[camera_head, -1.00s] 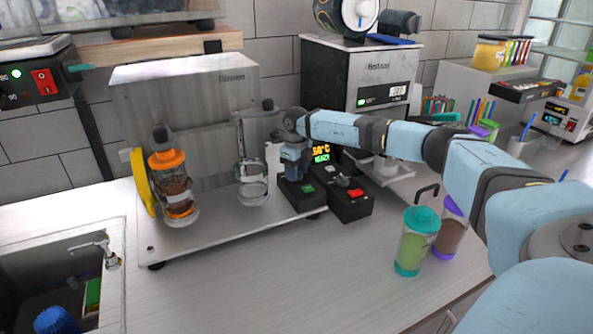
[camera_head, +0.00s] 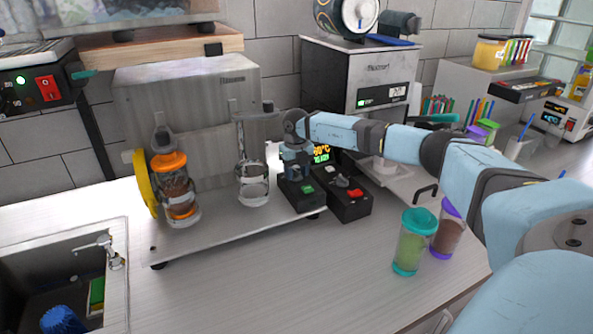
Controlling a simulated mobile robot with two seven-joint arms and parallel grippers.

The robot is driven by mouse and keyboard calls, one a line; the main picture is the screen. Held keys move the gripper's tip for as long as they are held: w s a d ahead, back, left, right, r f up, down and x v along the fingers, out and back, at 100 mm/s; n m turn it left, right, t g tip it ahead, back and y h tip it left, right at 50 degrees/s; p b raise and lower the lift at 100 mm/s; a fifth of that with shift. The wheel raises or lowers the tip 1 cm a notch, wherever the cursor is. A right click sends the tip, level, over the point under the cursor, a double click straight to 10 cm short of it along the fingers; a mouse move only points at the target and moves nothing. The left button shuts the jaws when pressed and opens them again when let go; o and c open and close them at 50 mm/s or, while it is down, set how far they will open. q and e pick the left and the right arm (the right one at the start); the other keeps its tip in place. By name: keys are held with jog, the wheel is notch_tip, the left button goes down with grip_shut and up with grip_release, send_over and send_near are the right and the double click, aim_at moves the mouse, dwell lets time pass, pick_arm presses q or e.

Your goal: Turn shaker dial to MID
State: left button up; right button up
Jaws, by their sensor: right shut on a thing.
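The shaker machine (camera_head: 185,95) stands at the back left, on a metal base plate with a shaker cup with an orange lid (camera_head: 175,188) and a glass vessel (camera_head: 253,186). Two black control boxes stand at its right: one with a green button (camera_head: 307,189), one with a red switch (camera_head: 355,193). My right gripper (camera_head: 294,172) points down at the back of the green-button box and is shut on the shaker dial there. The gripper hides the dial, so its setting cannot be read. My left gripper is out of view.
A green cup (camera_head: 409,248) and a brown cup with purple lid (camera_head: 448,232) stand on the counter below my right arm. A sink (camera_head: 60,255) lies at the front left. The front middle counter is clear.

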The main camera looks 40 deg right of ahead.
aim_at(297, 171)
dwell(0.3)
jog(key=o, duration=0.9)
notch_tip(297, 171, up, 8)
jog(key=shift+f+b, duration=0.15)
jog(key=shift+b, duration=0.5)
jog(key=shift+f, duration=0.1)
